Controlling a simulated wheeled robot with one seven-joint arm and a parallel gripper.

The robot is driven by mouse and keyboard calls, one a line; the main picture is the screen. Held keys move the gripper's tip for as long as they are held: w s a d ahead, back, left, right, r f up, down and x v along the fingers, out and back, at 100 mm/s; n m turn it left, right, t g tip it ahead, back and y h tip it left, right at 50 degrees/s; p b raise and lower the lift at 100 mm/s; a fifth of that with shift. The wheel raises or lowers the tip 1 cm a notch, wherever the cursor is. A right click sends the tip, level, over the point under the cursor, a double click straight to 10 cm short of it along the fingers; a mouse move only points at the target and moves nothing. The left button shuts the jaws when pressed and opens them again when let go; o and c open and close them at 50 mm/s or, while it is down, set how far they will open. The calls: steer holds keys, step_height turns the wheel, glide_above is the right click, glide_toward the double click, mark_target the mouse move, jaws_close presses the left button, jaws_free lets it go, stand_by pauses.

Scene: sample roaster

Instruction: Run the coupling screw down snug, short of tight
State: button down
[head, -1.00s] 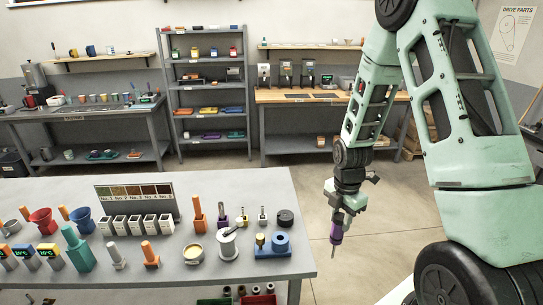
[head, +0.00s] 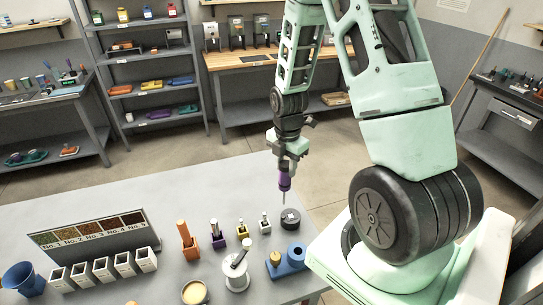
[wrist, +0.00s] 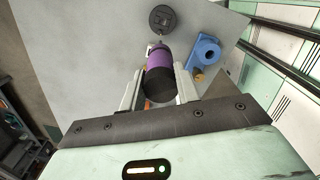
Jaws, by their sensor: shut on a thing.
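My gripper (head: 285,165) is shut on a purple-handled screwdriver (head: 284,183), which hangs tip down with its thin shaft below. In the wrist view the purple and black handle (wrist: 159,64) sits between the two fingers. A round black coupling (head: 291,218) stands near the right end of the grey table; it also shows in the wrist view (wrist: 163,18), beyond the handle. In the head view the tip shows just above and left of the coupling's top; I cannot tell whether they touch. The screw itself is too small to make out.
A blue fixture (head: 290,259) with a brass knob stands just in front of the coupling. The table's back strip is mostly clear.

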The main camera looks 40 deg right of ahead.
mark_target(286, 182)
steer(key=shift+w, duration=0.1)
steer(key=shift+d, duration=0.15)
steer(key=shift+f+b, duration=1.6)
steer(key=shift+f, duration=0.8)
steer(key=shift+f+b, duration=0.8)
steer(key=shift+f, duration=0.3)
steer(key=m, duration=0.3)
steer(key=shift+m, duration=0.3)
